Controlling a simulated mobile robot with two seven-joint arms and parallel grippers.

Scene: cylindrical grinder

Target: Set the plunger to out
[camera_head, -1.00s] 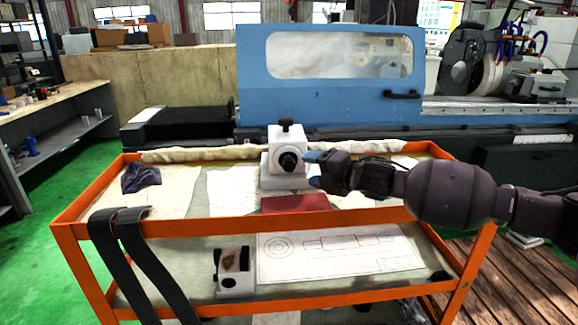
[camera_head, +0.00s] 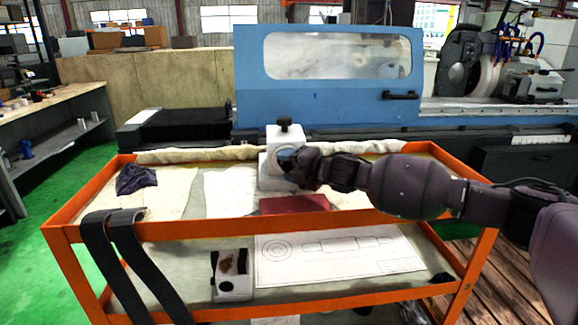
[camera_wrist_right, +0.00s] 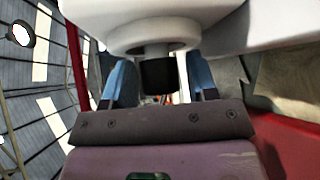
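A white block (camera_head: 285,136) stands upright on the cart's top shelf, with a small black knob (camera_head: 284,121) on top. On its front is a round white collar with a black plunger knob; my fingers hide the knob in the head view. The plunger knob (camera_wrist_right: 158,74) shows in the right wrist view, sticking out below the white collar (camera_wrist_right: 150,42). My right gripper (camera_head: 285,160) is at the block's front. In the wrist view its blue fingers are open, one on each side of the knob, with gaps on both sides. My left gripper is not in view.
The orange cart (camera_head: 110,210) has a raised rim around the shelf. A dark red flat object (camera_head: 295,204) lies in front of the block. A second white block (camera_head: 232,287) and a drawing (camera_head: 335,256) lie lower down. Black straps (camera_head: 130,245) hang at left. The blue machine (camera_head: 330,95) stands behind.

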